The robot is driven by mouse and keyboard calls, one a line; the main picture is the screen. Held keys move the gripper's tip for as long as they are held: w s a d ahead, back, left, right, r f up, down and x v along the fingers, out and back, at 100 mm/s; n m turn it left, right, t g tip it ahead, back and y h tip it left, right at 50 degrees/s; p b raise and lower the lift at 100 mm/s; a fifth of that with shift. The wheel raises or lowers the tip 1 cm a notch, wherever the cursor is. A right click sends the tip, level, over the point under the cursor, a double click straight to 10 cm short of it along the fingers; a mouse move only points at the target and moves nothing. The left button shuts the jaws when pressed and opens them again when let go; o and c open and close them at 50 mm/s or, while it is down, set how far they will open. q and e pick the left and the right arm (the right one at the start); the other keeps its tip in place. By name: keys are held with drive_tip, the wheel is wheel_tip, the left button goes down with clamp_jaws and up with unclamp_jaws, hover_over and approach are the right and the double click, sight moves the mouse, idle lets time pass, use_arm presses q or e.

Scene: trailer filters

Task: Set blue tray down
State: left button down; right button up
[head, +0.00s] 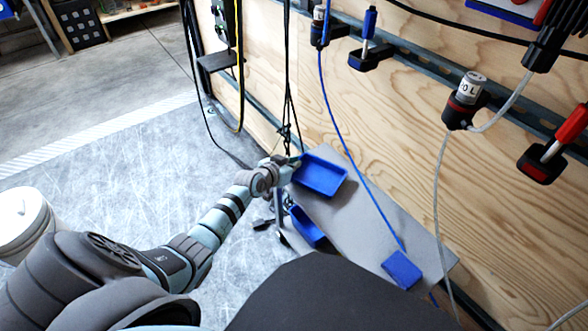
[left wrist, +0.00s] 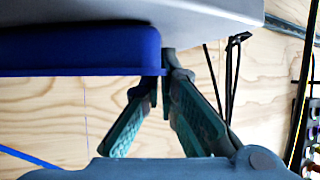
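A blue tray (head: 321,177) is at the far end of a narrow grey tabletop (head: 352,220) beside the plywood wall. My left gripper (head: 296,162) is at the tray's far left corner. In the left wrist view, the two fingers (left wrist: 159,82) close in on the rim of the blue tray (left wrist: 80,50). The tray lies flat against, or very close to, the grey surface (left wrist: 200,18), which appears at the top of that view. I cannot tell whether they touch. My right gripper is not in view.
A second blue tray (head: 307,227) is by the table's left edge, and a flat blue item (head: 402,269) lies at its near end. Cables hang in front of the wall, with tools mounted above. A white bucket (head: 24,222) stands on the floor at the left.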

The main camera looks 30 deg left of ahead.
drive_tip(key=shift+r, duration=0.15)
use_arm(q)
drive_tip(key=shift+f, duration=0.1)
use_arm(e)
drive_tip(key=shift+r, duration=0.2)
use_arm(q)
drive_tip(key=c, duration=1.8)
unclamp_jaws()
